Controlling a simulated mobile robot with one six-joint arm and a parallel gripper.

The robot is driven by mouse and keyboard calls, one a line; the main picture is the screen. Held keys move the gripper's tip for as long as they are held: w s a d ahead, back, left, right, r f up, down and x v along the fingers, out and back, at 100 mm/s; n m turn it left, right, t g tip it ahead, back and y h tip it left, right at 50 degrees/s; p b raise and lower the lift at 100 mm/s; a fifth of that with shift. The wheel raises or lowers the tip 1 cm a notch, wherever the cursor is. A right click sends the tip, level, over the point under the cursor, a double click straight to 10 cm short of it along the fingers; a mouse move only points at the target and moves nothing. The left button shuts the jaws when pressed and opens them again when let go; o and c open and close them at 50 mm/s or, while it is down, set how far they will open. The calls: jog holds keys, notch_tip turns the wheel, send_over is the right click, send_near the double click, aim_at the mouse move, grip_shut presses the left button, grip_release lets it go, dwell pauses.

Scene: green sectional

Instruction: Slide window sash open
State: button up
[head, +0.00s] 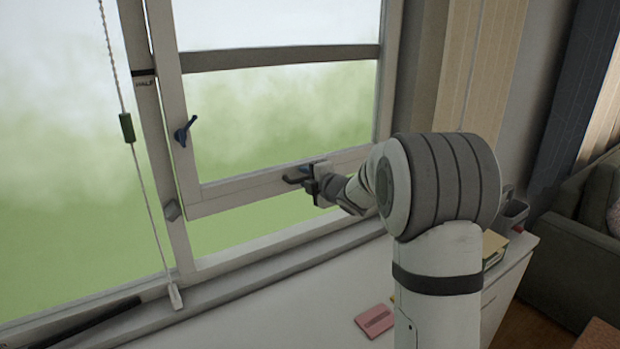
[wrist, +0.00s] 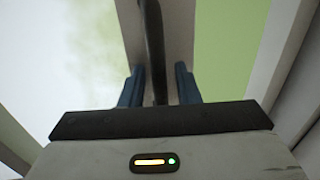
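The window sash (head: 250,188) is a pale frame with glass. Its bottom rail stands above the lower window frame, with a strip of green outside showing below it. A dark handle (head: 293,179) is on the bottom rail; it also shows as a dark bar in the wrist view (wrist: 154,45). My gripper (head: 312,183) is at this handle. In the wrist view its two blue fingers (wrist: 160,86) stand on either side of the bar, with a gap visible beside it. The fingers look open around the handle, and contact is not clear.
A blue latch (head: 185,131) sits on the sash's left side. A beaded cord with a dark green piece (head: 127,127) hangs at the left. A pink item (head: 375,320) lies on the white surface below the window. A dark sofa (head: 575,265) stands at the right.

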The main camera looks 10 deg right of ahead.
jog(key=b+v, duration=0.1)
jog(key=v, duration=0.6)
jog(key=shift+s+d+b, duration=0.15)
jog(key=shift+s+b, duration=0.25)
jog(key=s+d+f+m+g+h, duration=0.2)
jog(key=s+f+m+g+h, duration=0.15)
jog(key=s+m, duration=0.7)
jog(key=s+d+f+m+g+h, duration=0.1)
jog(key=s+f+m+g+h, duration=0.2)
jog(key=s+m, duration=0.75)
jog(key=s+a+f+g, duration=0.1)
jog(key=s+a+g, duration=0.1)
jog(key=s, duration=0.6)
jog(key=s+a+f+m+g, duration=0.1)
jog(key=s+a+f+g, duration=0.1)
jog(key=s, duration=0.6)
jog(key=shift+g+y, duration=0.35)
jog(key=shift+s+a+r, duration=0.1)
